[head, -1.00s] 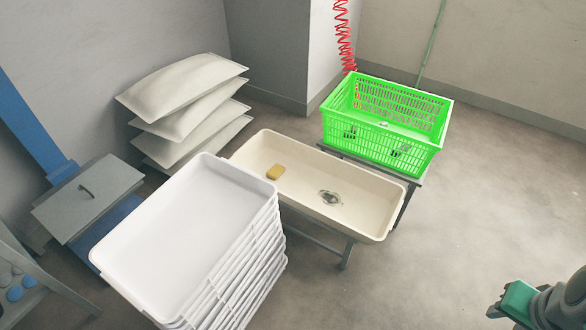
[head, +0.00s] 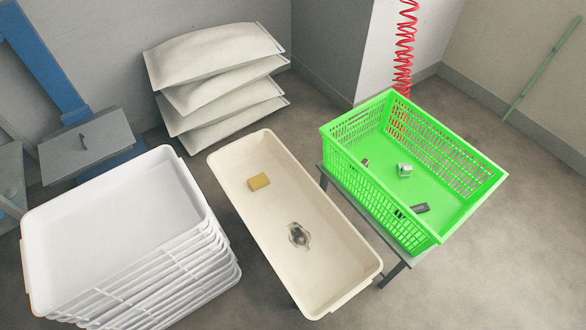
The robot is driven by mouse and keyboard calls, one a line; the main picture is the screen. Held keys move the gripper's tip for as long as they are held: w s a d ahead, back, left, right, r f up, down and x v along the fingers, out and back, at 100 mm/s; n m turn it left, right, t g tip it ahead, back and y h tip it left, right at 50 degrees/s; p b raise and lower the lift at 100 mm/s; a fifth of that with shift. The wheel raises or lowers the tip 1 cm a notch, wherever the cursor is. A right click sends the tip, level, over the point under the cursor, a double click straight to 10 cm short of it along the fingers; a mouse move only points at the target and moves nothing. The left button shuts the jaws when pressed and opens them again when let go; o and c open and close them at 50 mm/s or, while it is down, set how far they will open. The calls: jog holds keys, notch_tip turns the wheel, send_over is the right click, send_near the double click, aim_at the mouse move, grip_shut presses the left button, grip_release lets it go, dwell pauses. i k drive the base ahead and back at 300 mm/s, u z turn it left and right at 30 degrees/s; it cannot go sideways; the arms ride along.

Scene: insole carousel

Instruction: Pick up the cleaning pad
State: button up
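A small yellow-tan block, which looks like the cleaning pad (head: 259,182), lies flat in the far half of a cream trough (head: 335,262). A grey metallic item (head: 298,235) lies in the same trough, nearer to me; its exact shape is hard to tell. My gripper is out of the head view, so its state is hidden.
A stack of white trays (head: 110,225) stands left of the trough. A green crate (head: 350,180) with a few small items sits on a stand to the right. Several pale sacks (head: 210,55) are piled behind. Bare floor (head: 510,275) is free at the right.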

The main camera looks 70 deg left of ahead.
aim_at(258, 181)
jog(key=i, duration=0.5)
jog(key=u, duration=3.4)
jog(key=i, duration=0.5)
jog(key=z, duration=0.05)
